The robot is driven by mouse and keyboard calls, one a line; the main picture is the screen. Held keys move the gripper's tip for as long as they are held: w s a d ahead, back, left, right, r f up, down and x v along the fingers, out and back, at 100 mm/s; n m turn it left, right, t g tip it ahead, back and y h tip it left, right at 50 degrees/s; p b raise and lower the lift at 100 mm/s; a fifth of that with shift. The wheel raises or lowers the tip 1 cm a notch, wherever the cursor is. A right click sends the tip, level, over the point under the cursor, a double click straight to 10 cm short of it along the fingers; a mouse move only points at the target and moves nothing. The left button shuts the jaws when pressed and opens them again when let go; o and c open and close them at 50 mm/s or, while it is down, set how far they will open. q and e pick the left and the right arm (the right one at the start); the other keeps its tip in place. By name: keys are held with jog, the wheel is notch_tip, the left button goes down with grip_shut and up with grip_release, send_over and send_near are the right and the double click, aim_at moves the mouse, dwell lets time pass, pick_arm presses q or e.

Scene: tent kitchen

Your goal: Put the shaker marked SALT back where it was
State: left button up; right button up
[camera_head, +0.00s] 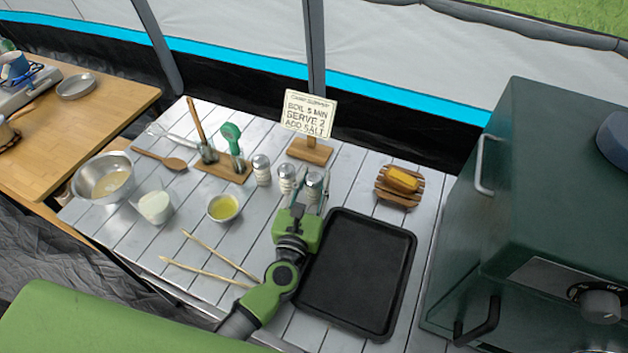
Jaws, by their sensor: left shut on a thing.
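My left gripper (311,190) is shut on a shaker (313,180) with a metal top. The shaker is upright, at the right end of a row of three shakers. The fingers hide much of its body, and I cannot tell whether its base touches the table. The middle shaker (286,178) stands just left of the held one. The left shaker (261,169) stands further left, near the utensil holder. No marking on any shaker is legible, so I cannot tell which one says SALT. My right gripper is not in view.
A sign (308,115) on a wooden base stands behind the shakers. A black tray (352,285) lies in front, right of my arm. A bowl of yellow liquid (223,208) is to the left. A butter dish (400,184) and green oven (530,200) are to the right.

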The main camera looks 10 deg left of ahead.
pick_arm(q)
jog(key=o, duration=0.9)
jog(key=shift+c, duration=0.2)
jog(key=shift+s, duration=0.15)
jog(key=s+b, duration=0.2)
jog(key=s, duration=0.8)
jog(key=shift+s+a, duration=0.15)
jog(key=shift+a, duration=0.05)
jog(key=shift+s+r, duration=0.1)
jog(key=shift+s, duration=0.6)
